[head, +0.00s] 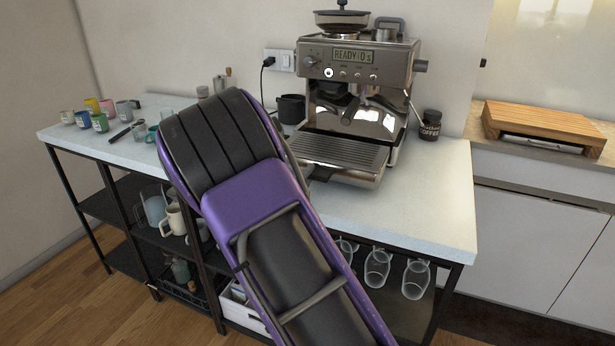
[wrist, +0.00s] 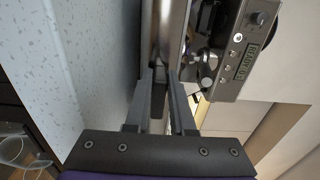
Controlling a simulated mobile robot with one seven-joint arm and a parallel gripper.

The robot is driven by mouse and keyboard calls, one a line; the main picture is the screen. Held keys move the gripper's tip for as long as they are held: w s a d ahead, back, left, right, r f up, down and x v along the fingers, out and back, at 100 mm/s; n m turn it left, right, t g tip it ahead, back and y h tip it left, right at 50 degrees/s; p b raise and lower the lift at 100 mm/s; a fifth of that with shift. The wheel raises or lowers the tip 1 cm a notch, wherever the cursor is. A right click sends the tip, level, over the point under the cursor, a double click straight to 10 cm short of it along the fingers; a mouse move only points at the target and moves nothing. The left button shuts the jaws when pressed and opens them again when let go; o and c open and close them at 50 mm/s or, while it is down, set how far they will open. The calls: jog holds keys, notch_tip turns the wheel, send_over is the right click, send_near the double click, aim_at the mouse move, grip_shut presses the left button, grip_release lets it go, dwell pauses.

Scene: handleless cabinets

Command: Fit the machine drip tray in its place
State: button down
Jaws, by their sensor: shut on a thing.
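The espresso machine (head: 365,65) stands on the counter, its display lit. The drip tray (head: 340,153), a silver tray with a slatted dark top, sticks out at the front of the machine's base, level or nearly so. I cannot tell whether it sits fully in. My gripper is mostly hidden behind my purple arm in the head view. The machine (wrist: 235,50) shows sideways at the right there.
Coloured cups (head: 100,122) stand at the counter's left end. A coffee jar (head: 430,125) stands right of the machine. The counter's front right is clear. A wooden board (head: 545,122) lies on the right worktop.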

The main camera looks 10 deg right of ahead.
aim_at(317, 165)
jog(key=shift+w+d+r, duration=0.1)
jog(key=shift+x, duration=2.65)
jog(key=shift+w+d, duration=0.1)
jog(key=shift+x, duration=2.65)
jog(key=shift+x, duration=2.8)
jog(key=c, duration=0.7)
grip_release()
